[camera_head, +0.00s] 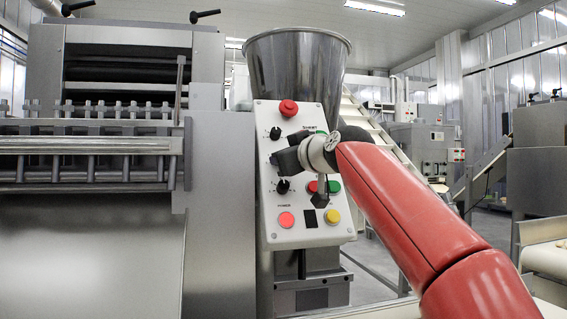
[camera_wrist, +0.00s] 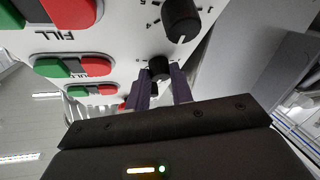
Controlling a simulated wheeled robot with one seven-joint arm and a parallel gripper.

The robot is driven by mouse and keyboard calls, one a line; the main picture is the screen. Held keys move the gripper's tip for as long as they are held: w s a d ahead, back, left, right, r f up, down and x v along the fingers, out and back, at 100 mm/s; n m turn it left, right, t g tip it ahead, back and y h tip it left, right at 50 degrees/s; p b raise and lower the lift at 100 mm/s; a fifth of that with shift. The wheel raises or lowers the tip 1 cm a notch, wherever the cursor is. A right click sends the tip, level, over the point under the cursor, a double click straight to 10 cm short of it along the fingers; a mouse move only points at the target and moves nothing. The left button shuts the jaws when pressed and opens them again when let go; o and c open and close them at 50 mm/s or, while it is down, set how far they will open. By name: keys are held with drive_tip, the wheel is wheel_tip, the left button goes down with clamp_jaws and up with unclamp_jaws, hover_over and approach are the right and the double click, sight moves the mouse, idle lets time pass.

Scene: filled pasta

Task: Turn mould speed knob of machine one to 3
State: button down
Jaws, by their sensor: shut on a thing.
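The white control panel (camera_head: 300,230) of the machine stands below the steel hopper. My gripper (camera_head: 281,160) reaches it from the right and is at the panel's left side, between an upper black knob (camera_head: 275,133) and a lower black knob (camera_head: 283,186). In the wrist view, my gripper (camera_wrist: 163,84) has its two dark fingers shut on a small black knob (camera_wrist: 159,65). In the head view my gripper hides this knob. Its label and pointer cannot be read. A larger black knob (camera_wrist: 182,20) with printed numbers sits beyond it in the wrist view.
A red stop button (camera_head: 289,108) is at the panel's top. Red (camera_head: 286,220) and yellow (camera_head: 332,216) buttons are at its bottom. The hopper (camera_head: 297,65) rises behind. The large steel machine (camera_head: 120,70) stands to the left. My red arm covers part of the right side.

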drive_tip(key=shift+d+n+g+y, duration=0.1)
drive_tip(key=shift+n+g+y, duration=0.35)
drive_tip(key=shift+n, duration=0.65)
drive_tip(key=c, duration=1.2)
unclamp_jaws()
drive_tip(key=shift+c, duration=0.2)
drive_tip(key=b+v, duration=0.3)
drive_tip(key=v, duration=0.4)
drive_tip(key=shift+s+d, duration=0.25)
